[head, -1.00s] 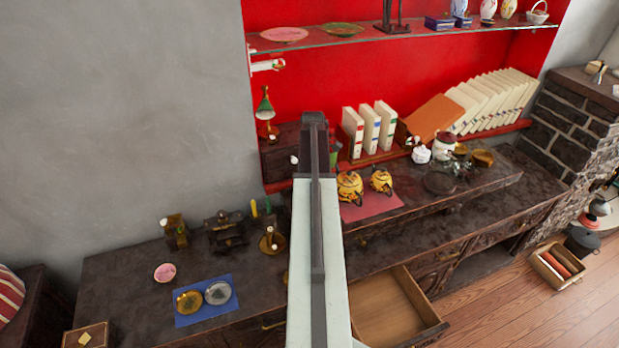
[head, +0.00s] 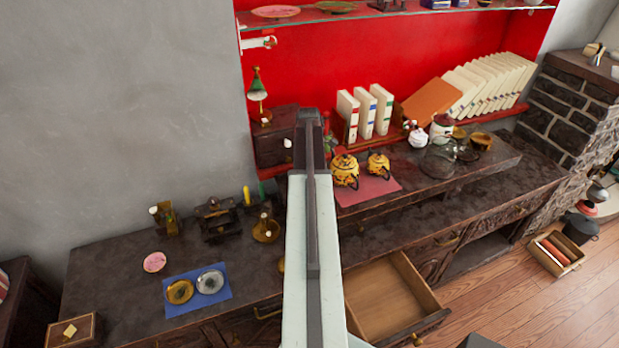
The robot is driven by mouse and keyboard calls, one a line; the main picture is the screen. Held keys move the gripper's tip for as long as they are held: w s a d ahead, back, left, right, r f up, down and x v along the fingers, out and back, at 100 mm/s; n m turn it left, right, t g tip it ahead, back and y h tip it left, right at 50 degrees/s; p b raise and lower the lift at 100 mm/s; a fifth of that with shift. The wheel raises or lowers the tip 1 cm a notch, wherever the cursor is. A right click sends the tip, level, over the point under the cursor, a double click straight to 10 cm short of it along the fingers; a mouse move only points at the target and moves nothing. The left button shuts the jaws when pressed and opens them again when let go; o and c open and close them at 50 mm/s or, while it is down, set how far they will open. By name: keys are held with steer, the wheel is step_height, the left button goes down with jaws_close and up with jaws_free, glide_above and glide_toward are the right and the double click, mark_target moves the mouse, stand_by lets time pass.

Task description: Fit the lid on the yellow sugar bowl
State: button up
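Two small yellow pots with dark markings stand upright on a pink mat (head: 352,197) on the raised shelf of the dark sideboard. The left pot (head: 345,172) is larger and partly beside my arm; the right pot (head: 378,164) is smaller. I cannot tell which is the sugar bowl, nor make out a separate lid. My arm rises through the middle of the view, its upper end just left of the pots in the picture. My gripper is not visible, so I cannot see whether it holds anything.
An open, empty-looking drawer (head: 385,300) juts out below the pots. A white lidded pot (head: 418,137) and glassware (head: 438,160) stand to the right. A blue mat (head: 222,299) with two round dishes lies at left. White books (head: 365,113) stand behind.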

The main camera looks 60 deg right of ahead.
steer(key=shift+f+b, duration=0.3)
stand_by(0.5)
steer(key=o, duration=1.4)
steer(key=shift+o, duration=0.2)
step_height(320, 180, up, 8)
steer(key=p, duration=0.8)
steer(key=shift+r, duration=0.1)
